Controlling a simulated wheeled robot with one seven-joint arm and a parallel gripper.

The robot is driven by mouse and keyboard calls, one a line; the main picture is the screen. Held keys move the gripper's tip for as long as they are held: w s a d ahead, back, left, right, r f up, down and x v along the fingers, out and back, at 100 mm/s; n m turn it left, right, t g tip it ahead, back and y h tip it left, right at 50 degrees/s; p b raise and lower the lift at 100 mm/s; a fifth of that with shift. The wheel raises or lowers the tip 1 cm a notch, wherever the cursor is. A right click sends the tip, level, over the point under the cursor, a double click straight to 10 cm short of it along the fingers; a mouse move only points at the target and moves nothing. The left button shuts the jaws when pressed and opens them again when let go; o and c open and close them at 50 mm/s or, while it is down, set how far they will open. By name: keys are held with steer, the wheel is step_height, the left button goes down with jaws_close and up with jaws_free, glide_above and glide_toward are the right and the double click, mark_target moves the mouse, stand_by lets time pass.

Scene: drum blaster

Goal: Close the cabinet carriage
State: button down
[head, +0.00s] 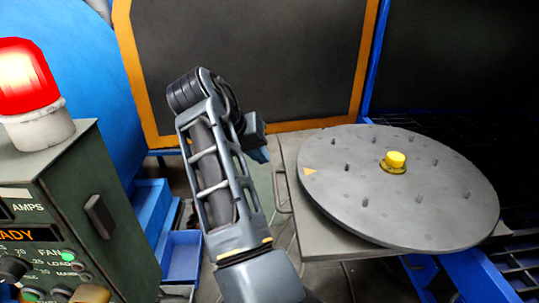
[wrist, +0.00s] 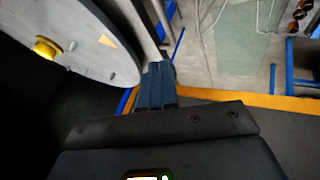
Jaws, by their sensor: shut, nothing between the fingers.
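The carriage (head: 312,240) is a grey platform at the right, with a round grey turntable (head: 350,205) on top. The turntable has several small pegs, an orange triangle mark and a yellow knob (head: 395,161) in its centre. A thin bar handle (head: 281,190) runs along the carriage's left edge. The turntable also shows at the upper left of the wrist view (wrist: 85,25). My gripper (wrist: 157,68) is shut and empty, close beside the turntable's rim. In the head view my gripper (head: 261,154) is partly hidden behind my arm, left of the carriage.
A dark panel with an orange frame (head: 150,110) stands behind my arm. A green control box (head: 60,200) with a red lamp (head: 27,80) is at the left. Blue bins (head: 181,255) sit low beside it. Dark blue-framed grating (head: 450,125) lies beyond the turntable.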

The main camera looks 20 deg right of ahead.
mark_target(434, 158)
steer(key=x, duration=0.8)
steer(key=shift+d+f, duration=0.15)
steer(key=shift+d, duration=0.05)
steer(key=s+d+p, duration=0.3)
steer(key=s+d, duration=0.1)
steer(key=d, duration=0.9)
steer(key=s+d+p, duration=0.4)
steer(key=d, duration=0.9)
steer(key=s+d+p, duration=0.4)
steer(key=s+d, duration=0.1)
steer(key=d, duration=0.9)
steer(key=shift+d, duration=0.15)
steer(key=shift+s+d, duration=0.1)
steer(key=shift+s, duration=0.05)
